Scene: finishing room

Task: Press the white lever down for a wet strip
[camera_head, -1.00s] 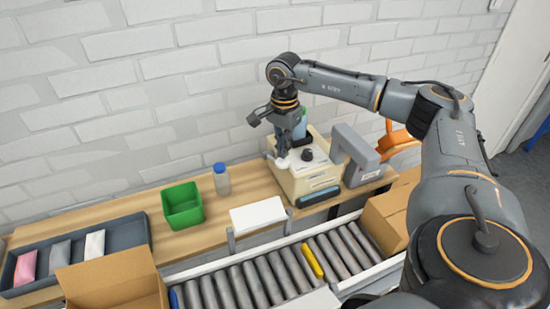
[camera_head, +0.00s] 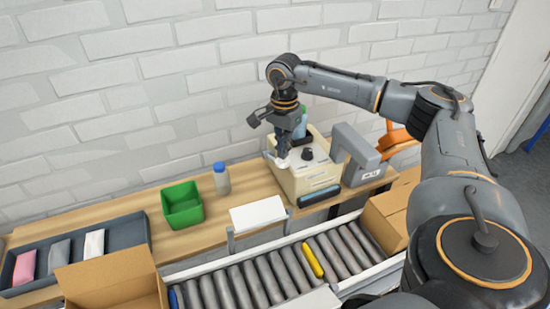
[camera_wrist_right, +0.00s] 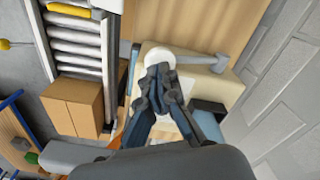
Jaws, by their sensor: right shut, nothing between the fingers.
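A cream tape dispenser (camera_head: 310,178) with a black knob on top stands on the wooden bench against the wall. Its white lever (camera_head: 283,163) is at the left side of the top, partly hidden by my right gripper (camera_head: 282,150). No wet strip can be made out. My left gripper is not in view.
A grey machine (camera_head: 355,158) stands close right of the dispenser.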

